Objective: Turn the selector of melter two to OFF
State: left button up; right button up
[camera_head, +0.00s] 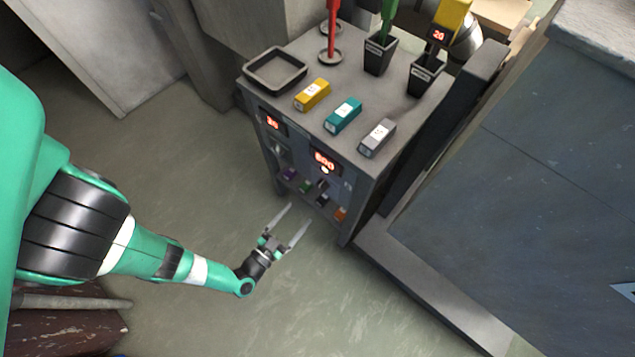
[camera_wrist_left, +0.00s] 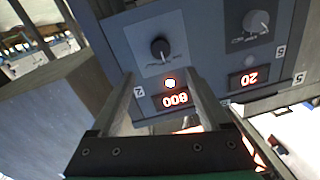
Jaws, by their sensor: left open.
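The melter cabinet (camera_head: 335,130) has a front panel with a lit 800 display (camera_head: 325,160) and a red lamp below it. In the left wrist view the panel is upside down. A black selector knob (camera_wrist_left: 160,48) sits beyond the lit red lamp (camera_wrist_left: 169,83) and the 800 display (camera_wrist_left: 176,99), beside a label that looks like 2. Its lettering is too small to read. My left gripper (camera_head: 298,214) is open and empty in front of the panel, apart from it. In the wrist view its fingers (camera_wrist_left: 158,76) frame the lamp and display, with the knob between and beyond the tips.
Another knob (camera_wrist_left: 256,22) and a display reading 20 (camera_wrist_left: 249,78) sit beside it. Yellow (camera_head: 312,95), teal (camera_head: 343,115) and grey (camera_head: 377,137) blocks, a black tray (camera_head: 275,70) and dark cups (camera_head: 379,55) stand on the cabinet. The floor before the panel is clear.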

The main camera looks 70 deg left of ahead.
aim_at(320, 188)
pick_arm(q)
jog(key=b+x, duration=0.3)
jog(key=x, duration=0.8)
jog(key=shift+w+a+b, duration=0.1)
jog(key=shift+a+b, duration=0.05)
jog(key=shift+b, duration=0.25)
jog(key=shift+c, duration=0.2)
grip_shut()
